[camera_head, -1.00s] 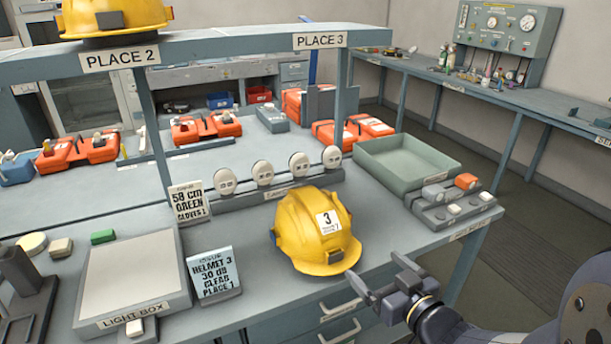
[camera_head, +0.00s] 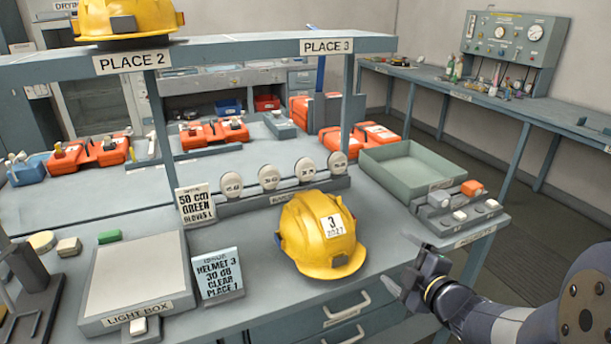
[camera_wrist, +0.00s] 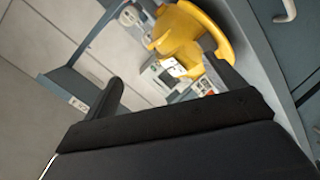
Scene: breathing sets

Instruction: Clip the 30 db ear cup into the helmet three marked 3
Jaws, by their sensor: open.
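The yellow helmet (camera_head: 318,236) marked 3 sits upright on the bench in the head view. It also shows tilted in the wrist view (camera_wrist: 188,38). Several round white ear cups (camera_head: 268,177) stand in a row on a grey rack behind the helmet; their db markings are too small to read surely. My gripper (camera_head: 408,273) is open and empty, to the right of the helmet near the bench's front edge, apart from it. A card (camera_head: 216,276) reading helmet 3, 30 dB, clear, place 1 stands left of the helmet.
A light box (camera_head: 135,285) lies at the left. An empty green tray (camera_head: 410,168) and a block with small parts (camera_head: 460,212) stand at the right. The shelf (camera_head: 225,55) with posts rises over the rack. Another yellow helmet (camera_head: 128,18) sits on it.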

